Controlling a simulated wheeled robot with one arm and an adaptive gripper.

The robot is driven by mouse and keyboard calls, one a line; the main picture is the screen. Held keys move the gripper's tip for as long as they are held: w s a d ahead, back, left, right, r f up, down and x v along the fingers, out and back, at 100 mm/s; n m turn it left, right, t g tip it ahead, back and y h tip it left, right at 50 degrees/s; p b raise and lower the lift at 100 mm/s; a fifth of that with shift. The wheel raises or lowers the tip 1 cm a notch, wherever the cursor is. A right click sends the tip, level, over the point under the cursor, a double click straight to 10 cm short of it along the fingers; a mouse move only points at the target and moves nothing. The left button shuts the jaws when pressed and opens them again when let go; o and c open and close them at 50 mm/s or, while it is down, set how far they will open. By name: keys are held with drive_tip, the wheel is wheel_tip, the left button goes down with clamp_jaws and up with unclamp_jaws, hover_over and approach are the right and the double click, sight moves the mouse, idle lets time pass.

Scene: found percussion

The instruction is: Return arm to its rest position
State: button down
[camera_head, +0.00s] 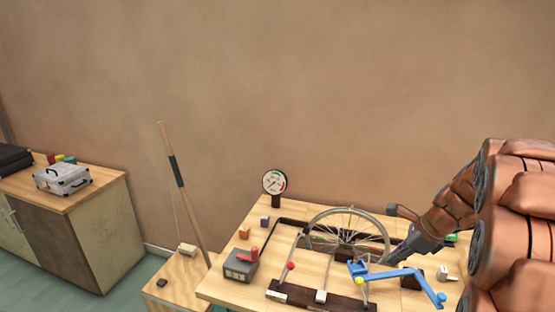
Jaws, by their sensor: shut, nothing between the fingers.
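My arm comes in from the right side of the head view, in front of the wall and over the right part of the wooden table (225,287). My gripper (388,259) points down and left, low over the table, close behind the blue crank (405,273). It is shut with nothing held. Whether its tips touch the crank or the wheel stand cannot be told. A spoked wheel (346,237) stands upright in the table's dark-edged opening, just left of my gripper.
On the table are a grey box with a red handle (240,264), a round dial (274,183), small coloured blocks and a red-knobbed rod (291,266). A long stick (182,190) leans left of it. A cabinet with a silver case (62,179) stands far left.

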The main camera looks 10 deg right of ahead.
drive_tip(key=s+a+r+n+g+h, duration=0.1)
drive_tip(key=s+a+n+g, duration=0.1)
drive_tip(key=s+a+n, duration=0.75)
drive_tip(key=s+a+r+n+g+h, duration=0.1)
drive_tip(key=s+a+r+n+g, duration=0.1)
drive_tip(key=s+a+n, duration=0.7)
drive_tip(key=s+a+f+n+g+h, duration=0.1)
drive_tip(key=s+n, duration=0.5)
drive_tip(key=s, duration=0.4)
drive_tip(key=shift+s+a+f+h, duration=0.25)
drive_tip(key=shift+s+a+h, duration=0.1)
drive_tip(key=shift+s+h, duration=0.05)
drive_tip(key=shift+n, duration=0.25)
